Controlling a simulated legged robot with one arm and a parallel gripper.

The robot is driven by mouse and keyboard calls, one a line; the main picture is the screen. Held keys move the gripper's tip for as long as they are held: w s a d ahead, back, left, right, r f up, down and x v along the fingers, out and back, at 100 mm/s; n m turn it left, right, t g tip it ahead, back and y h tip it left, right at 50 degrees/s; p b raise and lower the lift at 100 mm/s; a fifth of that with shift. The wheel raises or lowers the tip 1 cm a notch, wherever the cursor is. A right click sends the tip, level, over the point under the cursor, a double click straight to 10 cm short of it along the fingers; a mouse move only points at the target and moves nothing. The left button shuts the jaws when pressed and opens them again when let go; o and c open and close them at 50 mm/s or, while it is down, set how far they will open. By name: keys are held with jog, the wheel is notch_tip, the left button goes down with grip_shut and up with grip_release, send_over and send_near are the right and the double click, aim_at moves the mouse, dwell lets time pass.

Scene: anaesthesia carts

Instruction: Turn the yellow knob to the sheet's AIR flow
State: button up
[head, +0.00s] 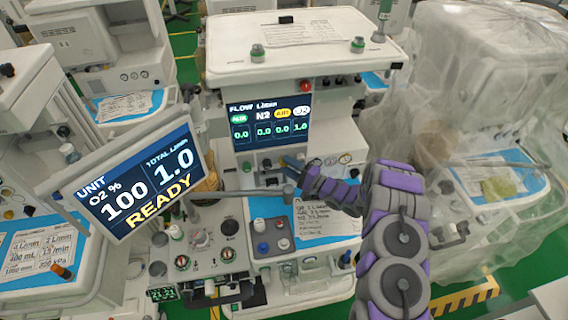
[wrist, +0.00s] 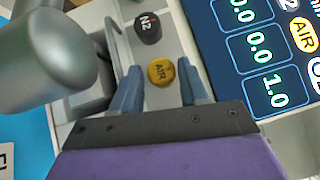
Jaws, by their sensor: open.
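The yellow knob (wrist: 161,71) with a small dark mark shows in the wrist view, between the two blue-grey fingers of my gripper (wrist: 157,84). The gripper is open, with a visible gap on each side of the knob. In the head view my gripper (head: 289,166) is at the knob row below the flow screen (head: 270,120), and I cannot make out the yellow knob there. The flow screen reads 0.0, 0.0, 0.0 and 1.0, with a yellow AIR label third. A handwritten sheet (head: 325,220) lies on the cart's blue mat, too small to read surely.
A black N2 knob (wrist: 148,27) sits beside the yellow one. A large grey cylinder (wrist: 45,58) is close on the left in the wrist view. A tilted monitor (head: 135,180) shows 100, 1.0 and READY. A plastic-covered cart (head: 480,120) stands on the right.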

jog(key=shift+x, duration=1.05)
jog(key=shift+c, duration=0.3)
jog(key=shift+s, duration=0.1)
jog(key=c, duration=0.6)
jog(key=shift+c, duration=0.2)
jog(key=shift+n+h+p, duration=0.3)
jog(key=shift+n+h, duration=0.1)
jog(key=shift+n, duration=0.1)
